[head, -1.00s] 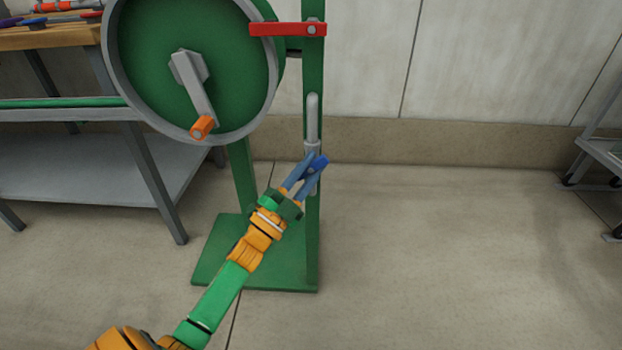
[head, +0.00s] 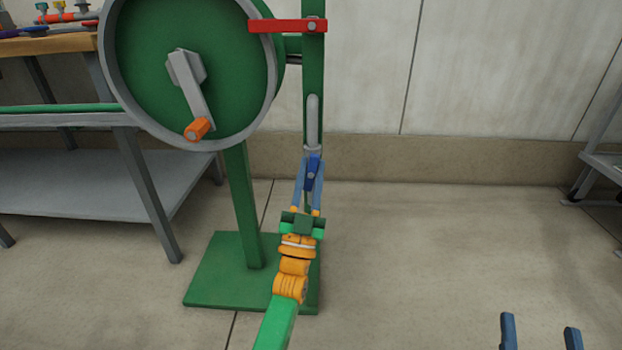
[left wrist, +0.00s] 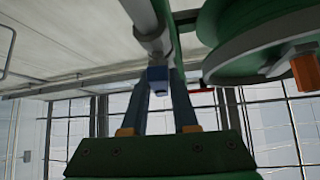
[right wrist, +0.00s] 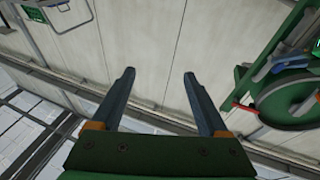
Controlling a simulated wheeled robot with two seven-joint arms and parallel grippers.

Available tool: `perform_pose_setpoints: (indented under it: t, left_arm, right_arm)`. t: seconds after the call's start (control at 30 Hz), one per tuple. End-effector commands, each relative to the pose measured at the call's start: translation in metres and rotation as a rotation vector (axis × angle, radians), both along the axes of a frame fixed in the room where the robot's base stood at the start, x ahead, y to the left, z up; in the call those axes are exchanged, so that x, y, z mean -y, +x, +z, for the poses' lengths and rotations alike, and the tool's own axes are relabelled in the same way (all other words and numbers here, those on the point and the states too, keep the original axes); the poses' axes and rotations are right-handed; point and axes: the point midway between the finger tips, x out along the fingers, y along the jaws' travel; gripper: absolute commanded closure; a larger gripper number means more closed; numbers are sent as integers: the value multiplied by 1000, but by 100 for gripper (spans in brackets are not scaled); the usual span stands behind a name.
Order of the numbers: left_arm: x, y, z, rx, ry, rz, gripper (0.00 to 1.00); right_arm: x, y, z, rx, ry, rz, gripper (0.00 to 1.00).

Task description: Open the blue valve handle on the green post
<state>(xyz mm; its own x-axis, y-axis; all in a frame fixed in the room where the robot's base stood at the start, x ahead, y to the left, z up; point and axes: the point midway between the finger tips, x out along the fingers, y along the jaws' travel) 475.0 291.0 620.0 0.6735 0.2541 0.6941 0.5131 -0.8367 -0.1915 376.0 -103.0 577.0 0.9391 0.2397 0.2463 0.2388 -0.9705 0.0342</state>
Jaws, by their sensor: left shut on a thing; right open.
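The blue valve handle (head: 312,181) is low on the green post (head: 313,75), just below a grey pipe (head: 313,120). It now points down, roughly in line with the pipe. My left gripper (head: 310,172) comes from below and is shut on the handle, one finger on each side. The handle (left wrist: 158,74) also shows between the fingertips in the left wrist view, partly hidden. My right gripper (head: 540,328) is open and empty at the lower right, well away from the post; its spread fingers (right wrist: 158,75) fill the right wrist view.
A red handle (head: 285,26) lies horizontal higher on the post. A green reel (head: 150,60) with an orange-knobbed crank (head: 197,129) stands left of the post. A workbench (head: 60,42) is at the left, a cart (head: 605,165) at the far right. The floor between is clear.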

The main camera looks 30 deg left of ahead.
Motion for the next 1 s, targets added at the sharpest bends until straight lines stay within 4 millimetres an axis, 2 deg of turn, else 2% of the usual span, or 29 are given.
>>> perform_pose_setpoints:
  t: [0.2,0.4,0.6,0.97,1.0]
  left_arm:
    - [0,0,-2,61,-103,0,100]
    - [0,0,-1,94,-155,0,100]
    - [0,0,0,107,-176,-1,100]
    - [0,0,0,109,-178,-1,100]
    - [0,0,0,109,-178,-1,67]
  right_arm:
    - [-3,-16,40,226,52,21,22]
    - [-3,-28,59,341,79,30,22]
    - [-3,-34,67,387,91,35,22]
    - [-2,-34,68,391,92,35,22]
    - [-2,-34,68,391,92,35,22]
